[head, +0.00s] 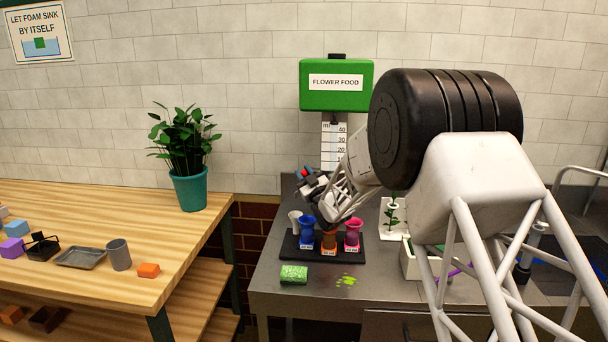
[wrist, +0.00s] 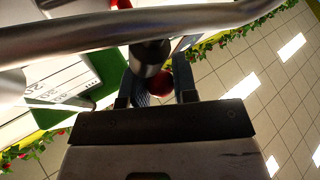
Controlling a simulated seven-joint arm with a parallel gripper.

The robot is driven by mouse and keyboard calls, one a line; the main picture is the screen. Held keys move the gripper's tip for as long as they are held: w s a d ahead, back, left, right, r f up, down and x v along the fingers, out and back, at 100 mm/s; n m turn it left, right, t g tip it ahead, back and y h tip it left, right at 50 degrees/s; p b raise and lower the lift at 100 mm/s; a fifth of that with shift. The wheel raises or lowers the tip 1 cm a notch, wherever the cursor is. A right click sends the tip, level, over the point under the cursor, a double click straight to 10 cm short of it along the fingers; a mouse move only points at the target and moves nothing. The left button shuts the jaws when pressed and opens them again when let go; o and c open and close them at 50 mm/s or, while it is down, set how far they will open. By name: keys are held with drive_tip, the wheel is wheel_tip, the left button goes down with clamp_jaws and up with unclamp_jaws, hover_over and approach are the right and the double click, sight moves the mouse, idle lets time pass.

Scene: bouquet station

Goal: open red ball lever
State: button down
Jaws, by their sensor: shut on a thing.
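The green flower food dispenser (head: 336,85) hangs on the tiled wall, with a white measuring scale (head: 333,143) below it. In the wrist view, a red ball (wrist: 160,82) sits between the two dark fingers of my gripper (wrist: 157,88), which is shut on it. A dark round rod stands in front of the ball and hides part of it. In the head view, my gripper (head: 313,184) is below the scale and above the vases, and a small red spot shows at it. My arm hides much of the dispenser's lower part.
A black tray (head: 296,254) below holds a blue vase (head: 306,232), an orange vase (head: 329,240) and a pink vase (head: 352,233). A wooden table (head: 190,247) stands left.

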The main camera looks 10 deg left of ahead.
drive_tip(key=c, duration=0.9)
unclamp_jaws()
drive_tip(key=shift+r, duration=0.1)
drive_tip(key=shift+r, duration=1.45)
drive_tip(key=shift+s+r, duration=0.2)
drive_tip(key=shift+r, duration=0.1)
drive_tip(key=s+d, duration=0.2)
drive_tip(key=s, duration=0.5)
drive_tip(key=s+d+r, duration=0.1)
drive_tip(key=s+d, duration=0.1)
drive_tip(key=s, duration=0.5)
drive_tip(key=shift+s+d+r, duration=0.15)
drive_tip(key=shift+s+d, duration=0.2)
drive_tip(key=shift+s, duration=0.05)
